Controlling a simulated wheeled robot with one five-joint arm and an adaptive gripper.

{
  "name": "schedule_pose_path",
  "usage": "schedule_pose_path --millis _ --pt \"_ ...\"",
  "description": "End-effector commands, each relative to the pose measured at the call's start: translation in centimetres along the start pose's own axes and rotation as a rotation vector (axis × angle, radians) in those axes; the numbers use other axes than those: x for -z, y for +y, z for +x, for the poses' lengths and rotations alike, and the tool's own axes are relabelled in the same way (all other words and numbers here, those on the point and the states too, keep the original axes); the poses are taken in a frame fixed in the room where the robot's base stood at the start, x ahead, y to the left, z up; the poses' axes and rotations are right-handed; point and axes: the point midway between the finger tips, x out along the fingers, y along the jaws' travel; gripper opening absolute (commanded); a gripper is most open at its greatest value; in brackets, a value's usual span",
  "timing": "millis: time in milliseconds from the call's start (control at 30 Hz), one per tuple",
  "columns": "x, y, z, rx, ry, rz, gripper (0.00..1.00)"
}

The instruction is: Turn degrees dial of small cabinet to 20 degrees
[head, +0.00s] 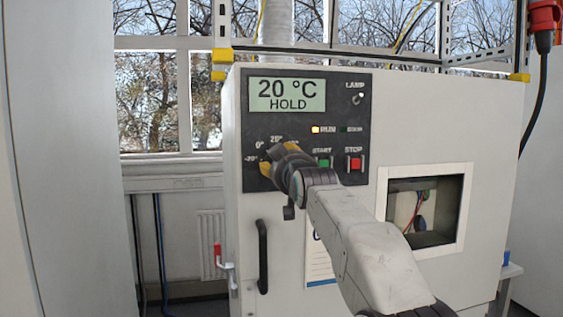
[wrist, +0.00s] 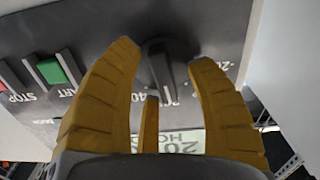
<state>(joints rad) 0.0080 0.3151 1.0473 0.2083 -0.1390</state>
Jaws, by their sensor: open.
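The small cabinet (head: 350,110) carries a dark control panel with a display (head: 287,95) reading "20 °C HOLD". The degrees dial is hidden behind my gripper (head: 274,160) in the head view; only some scale marks, such as 0° and -20°, show around it. The fingers are apart, one on each side of the dial. Its ridge points toward the display, near partly hidden scale numbers. I cannot tell whether a finger touches it.
A green START button (head: 324,162) and a red STOP button (head: 355,164) are right of the dial. The orange RUN light (head: 315,130) is lit. A black door handle (head: 263,256) is below, and a framed opening (head: 425,212) is at the right.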

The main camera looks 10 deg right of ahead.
Motion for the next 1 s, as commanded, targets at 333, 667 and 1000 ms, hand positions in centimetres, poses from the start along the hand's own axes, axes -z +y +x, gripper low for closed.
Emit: schedule_pose_path --millis 333,667,1000 --pt "-0.01 0.00 0.00 0.000 0.000 0.000 0.41" --pt "0.00 -0.01 -0.02 0.000 0.000 0.000 0.12" --pt "-0.03 -0.05 -0.02 0.001 0.001 0.022 0.00"
